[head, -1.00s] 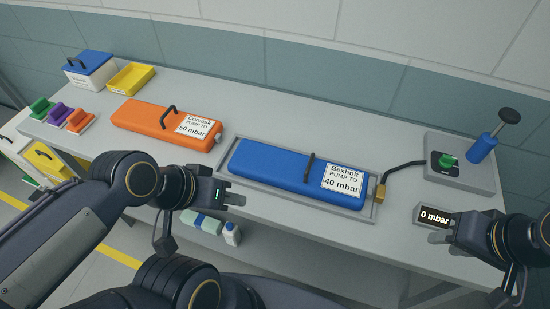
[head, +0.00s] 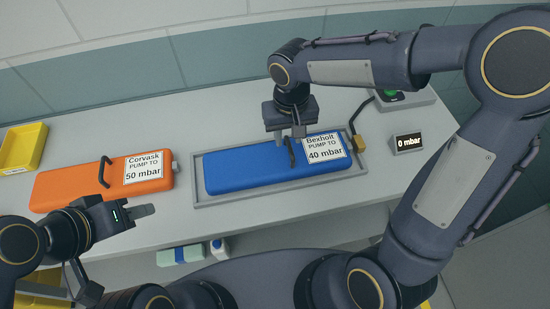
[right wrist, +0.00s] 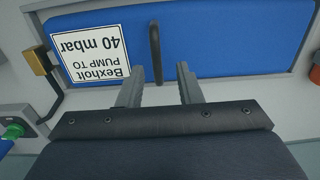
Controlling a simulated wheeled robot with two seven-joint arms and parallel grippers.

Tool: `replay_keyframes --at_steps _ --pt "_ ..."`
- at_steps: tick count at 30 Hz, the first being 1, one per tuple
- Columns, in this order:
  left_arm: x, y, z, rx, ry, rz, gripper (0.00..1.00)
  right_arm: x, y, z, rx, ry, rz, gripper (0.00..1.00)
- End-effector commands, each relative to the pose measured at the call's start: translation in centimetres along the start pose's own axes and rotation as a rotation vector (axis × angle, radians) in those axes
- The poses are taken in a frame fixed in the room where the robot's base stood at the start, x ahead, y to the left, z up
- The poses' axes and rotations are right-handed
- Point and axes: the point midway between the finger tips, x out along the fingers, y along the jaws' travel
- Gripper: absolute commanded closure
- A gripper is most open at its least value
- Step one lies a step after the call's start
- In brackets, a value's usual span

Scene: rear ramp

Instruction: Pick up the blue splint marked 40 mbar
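The blue splint (head: 245,171), labelled "Bexholt PUMP TO 40 mbar", lies flat in a shallow grey tray (head: 280,187) on the bench. Its black handle (head: 291,153) stands upright across the top; the handle also shows in the right wrist view (right wrist: 155,52). My right gripper (head: 289,137) is over the splint at the handle. In the right wrist view its two fingers (right wrist: 162,78) are apart, with the handle ahead of the gap between them and nothing gripped. My left gripper (head: 144,212) is in front of the orange splint, apart from it; its finger gap is not clear.
The orange splint (head: 70,188), marked 50 mbar, lies left of the tray. A yellow bin (head: 23,147) is at the far left. A brass connector (head: 357,146) with a black hose is at the tray's right end.

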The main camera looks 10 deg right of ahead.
Motion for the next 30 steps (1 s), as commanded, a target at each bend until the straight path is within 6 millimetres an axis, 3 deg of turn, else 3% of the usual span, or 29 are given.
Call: replay_keyframes --at_steps 8,16,24,30 --pt "-0.8 0.3 -0.4 0.000 0.000 0.000 0.64 3.8 0.5 0.5 0.000 -0.004 0.000 0.68" --pt "-0.8 0.3 -0.4 0.000 0.000 0.000 0.64 4.3 0.4 0.4 0.001 -0.001 -0.002 0.68" --pt "-0.8 0.3 -0.4 0.000 0.000 0.000 0.64 4.2 0.4 0.4 0.000 -0.001 -0.001 1.00" --pt "-0.8 0.3 -0.4 0.000 0.000 0.000 0.64 4.2 0.4 0.4 0.000 0.000 -0.001 1.00"
